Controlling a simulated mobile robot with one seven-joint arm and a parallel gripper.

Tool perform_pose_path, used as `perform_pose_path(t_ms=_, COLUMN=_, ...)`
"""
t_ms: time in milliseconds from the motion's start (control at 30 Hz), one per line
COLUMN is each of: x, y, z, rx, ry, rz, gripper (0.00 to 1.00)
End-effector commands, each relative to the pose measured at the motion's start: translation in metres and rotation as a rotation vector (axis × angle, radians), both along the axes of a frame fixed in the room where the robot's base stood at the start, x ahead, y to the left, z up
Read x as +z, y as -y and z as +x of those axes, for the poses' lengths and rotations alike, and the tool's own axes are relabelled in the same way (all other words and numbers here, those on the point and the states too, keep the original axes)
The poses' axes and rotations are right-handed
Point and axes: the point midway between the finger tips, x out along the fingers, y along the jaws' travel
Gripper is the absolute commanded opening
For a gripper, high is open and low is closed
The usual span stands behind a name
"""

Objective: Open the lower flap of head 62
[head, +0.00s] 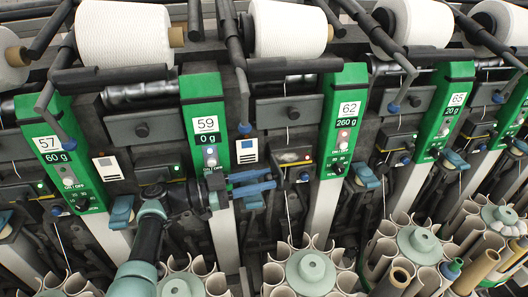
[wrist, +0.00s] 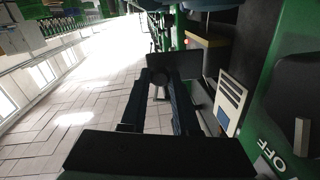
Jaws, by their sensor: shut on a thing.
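The green panel of head 62 (head: 345,120) reads 260 g in the head view. Left of it is an upper dark flap (head: 272,111) with a round knob, and below that a dark lower flap area (head: 292,157). My gripper (head: 274,180) reaches in from the left, low in front of this head, its blue fingers pointing right. A dark plate (wrist: 206,59) lies close by. How far the lower flap is open is unclear.
Spool holders (head: 311,268) stand below. Yarn cones (head: 289,28) sit above. Open tiled floor (wrist: 80,110) shows in the wrist view.

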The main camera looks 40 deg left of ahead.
Motion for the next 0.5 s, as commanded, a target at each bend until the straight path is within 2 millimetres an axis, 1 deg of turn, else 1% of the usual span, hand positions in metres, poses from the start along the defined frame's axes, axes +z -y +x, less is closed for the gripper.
perform_pose_path(t_ms=33, x=-0.0037, y=-0.0001, z=0.0003, rx=-0.011, ry=-0.001, rz=-0.001, gripper=0.0)
perform_pose_path(t_ms=500, x=0.0009, y=-0.0011, z=-0.0003, rx=-0.04, ry=0.001, rz=-0.001, gripper=0.0)
